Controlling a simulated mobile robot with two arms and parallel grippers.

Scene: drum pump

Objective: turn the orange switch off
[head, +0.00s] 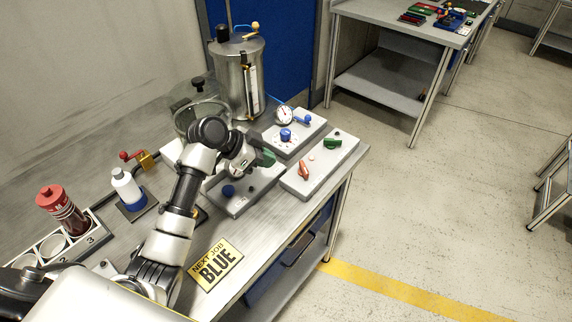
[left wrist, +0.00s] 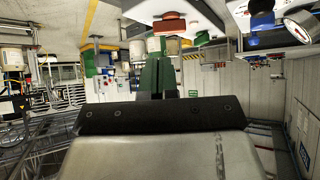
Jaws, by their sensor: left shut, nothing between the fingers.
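The orange switch (head: 304,169) sits on the near left part of a light grey panel (head: 325,160) at the right end of the bench, its handle tilted. A green switch (head: 333,143) is farther back on the same panel, with a small pale button between them. My left gripper (head: 268,157) has green fingers, is shut and empty, and hovers left of the orange switch, apart from it in the head view. In the left wrist view its green fingers (left wrist: 155,76) are together, and a reddish-orange block, apparently the orange switch (left wrist: 169,26), shows beyond them.
A panel with a gauge (head: 284,115) and blue knob (head: 286,135) stands behind. A steel drum (head: 239,75) and glass vessel (head: 200,105) stand at the back. The bench's right edge is close.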

